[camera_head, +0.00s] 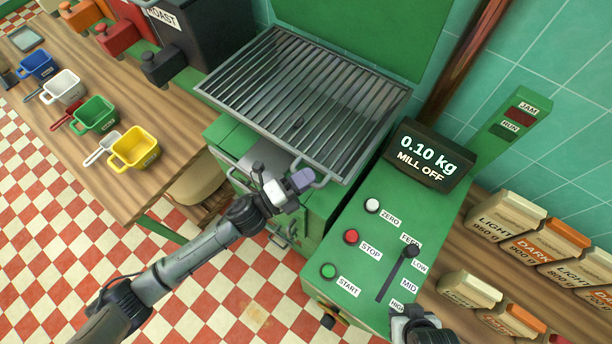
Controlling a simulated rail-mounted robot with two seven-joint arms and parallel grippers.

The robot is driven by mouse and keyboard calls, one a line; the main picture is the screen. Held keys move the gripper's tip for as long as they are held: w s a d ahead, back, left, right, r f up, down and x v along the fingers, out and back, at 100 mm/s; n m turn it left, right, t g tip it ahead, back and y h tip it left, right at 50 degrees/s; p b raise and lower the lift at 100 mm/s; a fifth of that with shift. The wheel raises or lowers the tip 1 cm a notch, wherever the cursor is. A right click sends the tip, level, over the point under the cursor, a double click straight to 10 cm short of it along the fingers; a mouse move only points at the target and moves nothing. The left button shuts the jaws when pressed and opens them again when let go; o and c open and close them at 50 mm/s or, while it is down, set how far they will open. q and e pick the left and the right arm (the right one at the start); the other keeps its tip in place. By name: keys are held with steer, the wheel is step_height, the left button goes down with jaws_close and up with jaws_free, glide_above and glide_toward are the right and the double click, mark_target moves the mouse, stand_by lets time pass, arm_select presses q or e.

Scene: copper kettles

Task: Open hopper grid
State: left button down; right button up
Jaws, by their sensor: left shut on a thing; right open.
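The hopper grid (345,105) is a grey metal frame of parallel bars over the top of the green mill (325,210). Its bar handle (325,182) sticks out from the near edge. My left gripper (288,186) is at this handle and shut on it; the fingers partly hide the handle's left side. The grid lies over the hopper; I cannot tell whether its near edge is slightly raised. A small dark spot (297,123) shows among the bars. My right gripper (408,318) is only partly in view at the bottom edge, open and apart from the grid.
A display (430,158) reads 0.10 kg, MILL OFF. Below it are ZERO, STOP and START buttons and a feed slider (411,251). Scoops, including a yellow one (134,149), stand on the left table. Coffee bags (505,215) stand right. A green panel (365,35) rises behind the grid.

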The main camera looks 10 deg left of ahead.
arm_select(q)
steer(key=w+d+r+p, duration=0.1)
steer(key=w+r+p, duration=0.2)
steer(key=r+p, duration=0.8)
steer(key=w+d+r+y+p, duration=0.1)
steer(key=w+r+p, duration=0.3)
steer(key=r+p, duration=0.7)
steer(key=shift+d+r+n+g, duration=0.4)
steer(key=shift+d+r, duration=0.3)
steer(key=shift+r, duration=0.1)
arm_select(e)
step_height(320, 180, up, 22)
steer(key=shift+a, duration=0.15)
arm_select(q)
steer(key=c, duration=1.1)
jaws_free()
steer(key=shift+f, duration=0.15)
arm_select(e)
steer(key=shift+f, duration=0.1)
arm_select(q)
steer(key=shift+s+a+f, duration=0.1)
arm_select(e)
steer(key=shift+d, duration=0.2)
